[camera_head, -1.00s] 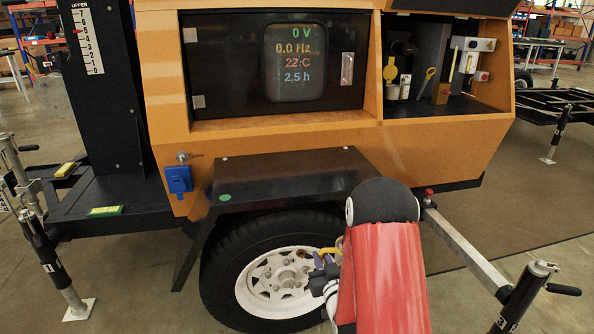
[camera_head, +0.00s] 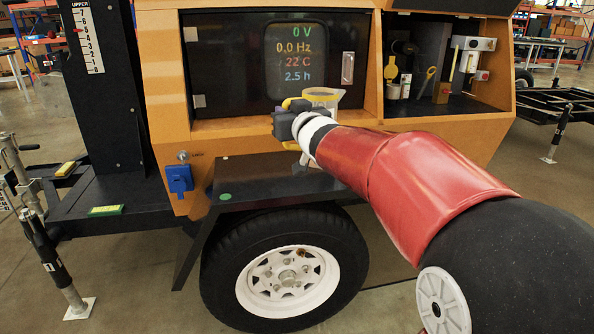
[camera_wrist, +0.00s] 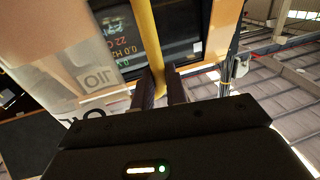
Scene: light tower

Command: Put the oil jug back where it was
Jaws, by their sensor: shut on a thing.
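The oil jug is a translucent, clear-walled vessel with a yellow handle. Its rim (camera_head: 325,96) shows above my gripper in the head view, in front of the lower edge of the display panel. My gripper (camera_head: 288,118) is shut on the handle and holds the jug above the black fender (camera_head: 262,185). In the wrist view, the jug's wall with an "OIL" label (camera_wrist: 97,78) fills the left side, and the yellow handle (camera_wrist: 146,42) runs down between my fingers (camera_wrist: 161,88). My gripper and arm hide much of the jug in the head view.
The open compartment (camera_head: 450,108) at right holds several small items, among them a yellow funnel-like piece (camera_head: 390,68). The wheel (camera_head: 285,280) is below the fender. A blue socket cover (camera_head: 179,179) is on the orange body.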

